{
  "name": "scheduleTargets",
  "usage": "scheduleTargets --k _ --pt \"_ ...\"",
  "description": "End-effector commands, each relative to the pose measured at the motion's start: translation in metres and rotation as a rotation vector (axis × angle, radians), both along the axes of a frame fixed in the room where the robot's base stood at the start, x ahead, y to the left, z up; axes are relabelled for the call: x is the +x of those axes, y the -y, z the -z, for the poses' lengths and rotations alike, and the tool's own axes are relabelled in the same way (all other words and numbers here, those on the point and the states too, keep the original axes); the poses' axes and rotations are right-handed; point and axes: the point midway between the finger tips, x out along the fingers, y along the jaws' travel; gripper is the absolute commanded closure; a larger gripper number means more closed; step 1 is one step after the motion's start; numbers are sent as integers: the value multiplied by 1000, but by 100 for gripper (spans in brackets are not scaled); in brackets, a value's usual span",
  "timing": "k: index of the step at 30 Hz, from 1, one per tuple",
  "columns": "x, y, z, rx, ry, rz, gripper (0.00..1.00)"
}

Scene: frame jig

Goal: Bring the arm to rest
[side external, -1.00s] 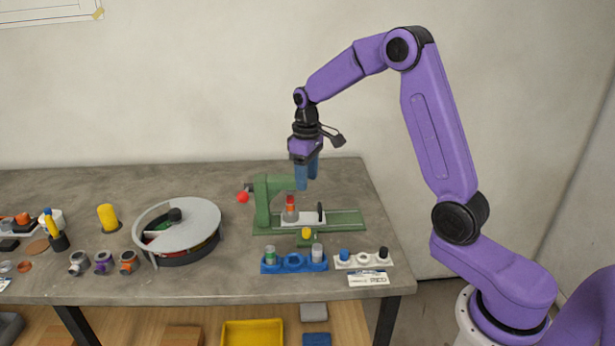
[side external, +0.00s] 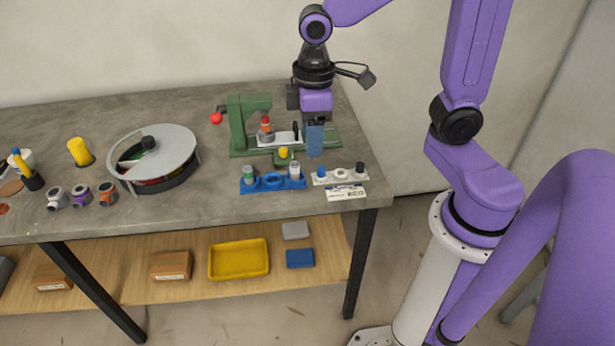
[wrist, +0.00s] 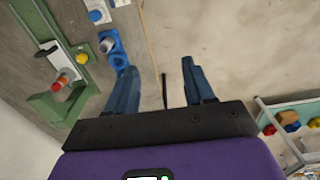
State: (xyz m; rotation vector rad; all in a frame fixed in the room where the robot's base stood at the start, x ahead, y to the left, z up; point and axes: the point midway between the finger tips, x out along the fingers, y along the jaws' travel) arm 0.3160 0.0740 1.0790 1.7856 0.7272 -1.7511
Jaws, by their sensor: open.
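My gripper (side external: 315,152) has blue fingers pointing down. In the side view it appears in front of the right part of the green frame jig (side external: 237,128). In the wrist view its two fingers (wrist: 160,92) are spread apart with nothing between them. The jig (wrist: 82,92) lies to the left of the fingers there, outside them, with a red-topped piece (wrist: 62,82) on it. The same piece shows in the side view (side external: 266,128). The exact height of my fingertips above the bench is hard to tell.
A blue holder (side external: 273,183) and a white holder (side external: 340,178) stand in front of the jig. A grey round-lidded carousel (side external: 170,145) and small fittings are at left. The bench's right edge is close to my gripper. A yellow bin (side external: 239,259) sits on the lower shelf.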

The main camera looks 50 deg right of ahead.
Motion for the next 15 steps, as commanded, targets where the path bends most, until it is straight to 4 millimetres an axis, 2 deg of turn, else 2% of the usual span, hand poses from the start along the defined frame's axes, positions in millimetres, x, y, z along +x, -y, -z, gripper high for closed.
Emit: scheduleTargets --k 1,9,15 --pt "-17 -1 -1 2 2 -35 47" --pt "-94 4 1 8 5 -194 47" --pt "-136 15 5 11 4 -284 47"
